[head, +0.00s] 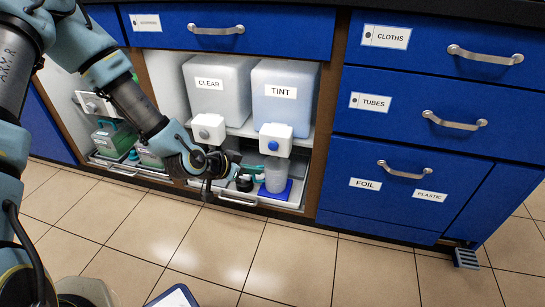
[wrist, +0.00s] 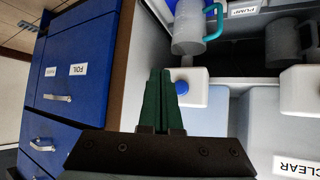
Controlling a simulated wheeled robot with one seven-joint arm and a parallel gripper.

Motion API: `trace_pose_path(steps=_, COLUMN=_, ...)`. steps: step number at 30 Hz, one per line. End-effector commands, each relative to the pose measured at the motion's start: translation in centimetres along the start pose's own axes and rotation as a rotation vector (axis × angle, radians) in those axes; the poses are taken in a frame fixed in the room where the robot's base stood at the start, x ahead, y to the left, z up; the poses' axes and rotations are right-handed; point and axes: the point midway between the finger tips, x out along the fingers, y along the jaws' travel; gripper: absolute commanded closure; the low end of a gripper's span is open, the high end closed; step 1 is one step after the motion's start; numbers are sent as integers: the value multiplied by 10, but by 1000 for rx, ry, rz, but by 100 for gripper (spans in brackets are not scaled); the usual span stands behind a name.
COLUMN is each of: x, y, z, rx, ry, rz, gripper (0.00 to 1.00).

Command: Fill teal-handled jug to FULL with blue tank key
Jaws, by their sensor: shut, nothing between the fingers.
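The jug with the teal handle (head: 275,176) stands upright under the tap of the tank labelled TINT (head: 285,92), on a blue pad (head: 294,192). The tap is a white block with a round blue key (head: 272,146). In the wrist view, turned over, I see the jug (wrist: 188,32), its teal handle (wrist: 216,22) and the blue key (wrist: 182,87). My gripper (wrist: 160,72) has its green fingers shut and empty, apart from the key and jug in that view. In the head view its fingertips are hard to make out. The jug's fill level cannot be read.
The CLEAR tank (head: 217,90) with a grey key (head: 204,134) stands left of TINT. A second jug (wrist: 288,42) with a dark handle shows beside the first. Cabinet walls frame the bay; blue drawers (head: 425,120) are at right. The tiled floor in front is mostly clear.

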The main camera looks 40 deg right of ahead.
Motion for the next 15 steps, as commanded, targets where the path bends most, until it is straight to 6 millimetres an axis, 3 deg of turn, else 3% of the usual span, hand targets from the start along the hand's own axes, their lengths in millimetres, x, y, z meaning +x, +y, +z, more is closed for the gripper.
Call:
trace_pose_path(steps=3, x=12, y=10, z=-2, rx=12, ry=39, rz=13, gripper=100)
trace_pose_path(steps=15, x=14, y=10, z=-4, rx=14, ry=44, rz=13, gripper=100)
